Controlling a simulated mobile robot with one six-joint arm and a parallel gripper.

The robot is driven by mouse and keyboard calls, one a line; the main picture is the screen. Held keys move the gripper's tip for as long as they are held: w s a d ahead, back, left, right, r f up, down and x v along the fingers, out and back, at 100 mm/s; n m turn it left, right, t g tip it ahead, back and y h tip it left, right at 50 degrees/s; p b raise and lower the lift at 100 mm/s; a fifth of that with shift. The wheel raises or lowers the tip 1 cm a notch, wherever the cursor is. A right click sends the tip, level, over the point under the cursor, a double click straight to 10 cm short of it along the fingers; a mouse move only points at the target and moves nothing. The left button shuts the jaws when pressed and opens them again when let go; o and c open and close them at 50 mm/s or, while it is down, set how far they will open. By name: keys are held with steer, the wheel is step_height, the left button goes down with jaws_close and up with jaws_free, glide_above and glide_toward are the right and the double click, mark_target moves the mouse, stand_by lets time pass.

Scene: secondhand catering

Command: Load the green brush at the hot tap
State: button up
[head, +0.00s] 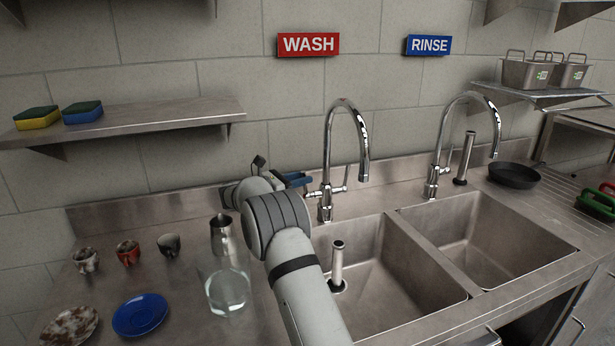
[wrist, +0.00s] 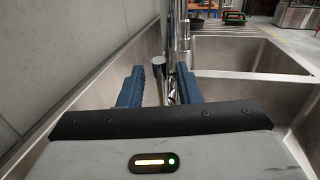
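A green brush (head: 597,205) lies on the ridged drainboard at the far right; it also shows small in the wrist view (wrist: 234,18). A chrome tap (head: 328,160) stands behind the left basin under the WASH sign. A second chrome tap (head: 437,150) stands under the RINSE sign. Nothing is held.
A red item (head: 608,188) lies behind the green brush. A black pan (head: 514,175) sits right of the RINSE tap. Upright tubes stand in the left basin (head: 338,265) and beside the RINSE tap (head: 465,157). Cups, a jug (head: 222,238), a glass (head: 228,292) and plates crowd the left counter.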

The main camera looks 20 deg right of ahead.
steer(key=shift+w+d, duration=0.15)
steer(key=shift+d, duration=0.55)
jaws_close()
steer(key=shift+a, duration=0.1)
